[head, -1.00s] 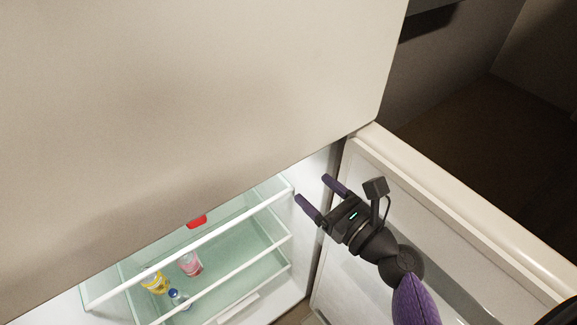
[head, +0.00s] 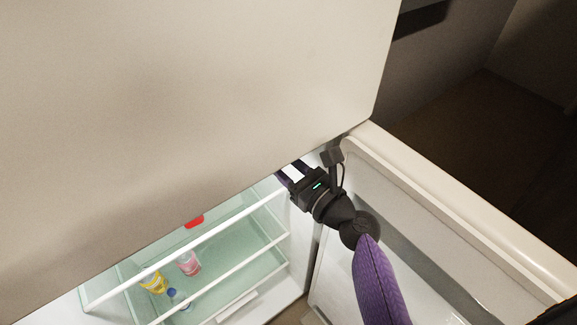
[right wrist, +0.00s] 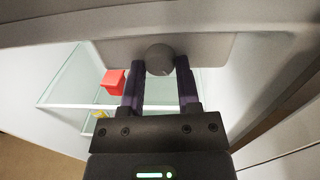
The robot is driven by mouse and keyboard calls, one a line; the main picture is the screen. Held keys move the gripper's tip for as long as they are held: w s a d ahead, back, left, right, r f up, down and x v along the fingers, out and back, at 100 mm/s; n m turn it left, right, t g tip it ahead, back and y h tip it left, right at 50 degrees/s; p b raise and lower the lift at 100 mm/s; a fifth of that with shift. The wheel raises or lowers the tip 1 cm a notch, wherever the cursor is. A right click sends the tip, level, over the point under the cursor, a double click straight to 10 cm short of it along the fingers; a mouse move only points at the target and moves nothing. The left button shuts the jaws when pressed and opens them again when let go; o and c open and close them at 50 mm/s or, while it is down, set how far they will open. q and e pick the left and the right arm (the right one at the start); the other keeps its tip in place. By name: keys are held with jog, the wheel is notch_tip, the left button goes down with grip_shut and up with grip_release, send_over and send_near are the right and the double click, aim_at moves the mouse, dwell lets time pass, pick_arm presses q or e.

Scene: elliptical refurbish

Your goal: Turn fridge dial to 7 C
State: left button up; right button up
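The fridge dial (right wrist: 159,56) is a dark grey round knob on the panel under the fridge's ceiling in the right wrist view. The head view does not show it; the upper door covers that spot. My right gripper (right wrist: 161,68) is open, with one purple finger on each side of the dial, its tips at about the knob's edges. I cannot tell whether they touch it. In the head view my right gripper (head: 289,175) reaches into the fridge from the right, its fingertips at the upper door's lower edge. No dial markings are readable. My left gripper is not in view.
The upper door (head: 200,120) fills the upper left of the head view. The open fridge door (head: 450,240) stands at the right. Glass shelves (head: 225,255) hold a yellow item (head: 153,283), a pink item (head: 188,263) and a red item (head: 194,221).

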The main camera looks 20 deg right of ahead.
grip_shut()
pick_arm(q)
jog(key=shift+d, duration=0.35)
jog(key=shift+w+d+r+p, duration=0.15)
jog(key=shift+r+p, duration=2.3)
pick_arm(e)
jog(key=shift+s+a+n+h, duration=0.1)
jog(key=shift+n+h, duration=0.3)
jog(key=shift+n, duration=4.15)
jog(key=shift+w+n+h, duration=0.1)
jog(key=shift+n+h, duration=0.3)
jog(key=shift+n, duration=4.2)
jog(key=shift+s+a+n+h, duration=0.1)
jog(key=shift+n+h, duration=0.3)
jog(key=shift+n, duration=4.15)
